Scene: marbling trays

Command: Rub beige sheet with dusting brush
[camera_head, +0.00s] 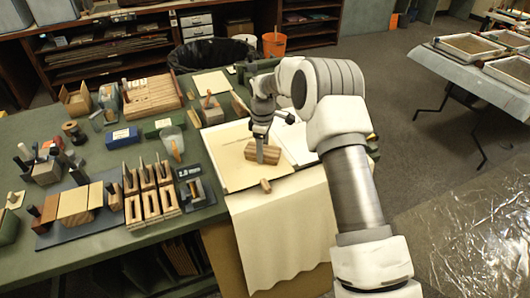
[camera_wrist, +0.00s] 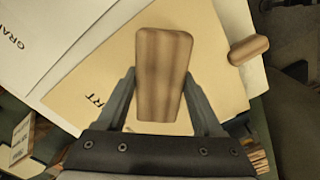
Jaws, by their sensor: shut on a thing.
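My gripper (camera_head: 262,159) is shut on a wooden block with streaked brown grain (camera_head: 277,155), which I take to be the dusting brush. In the wrist view the block (camera_wrist: 161,72) sits between the two fingers; any bristles are hidden beneath it. The block is over the beige sheet (camera_head: 228,172) on the green table. The sheet also shows in the wrist view (camera_wrist: 222,68), with dark letters partly visible. I cannot tell whether the block touches the sheet.
A small wooden piece (camera_head: 265,185) lies at the sheet's front edge. A cream cloth or sheet (camera_head: 280,235) hangs over the table's front. A clear cup (camera_head: 172,142), a green box (camera_head: 163,126) and wooden blocks (camera_head: 150,190) stand to the left.

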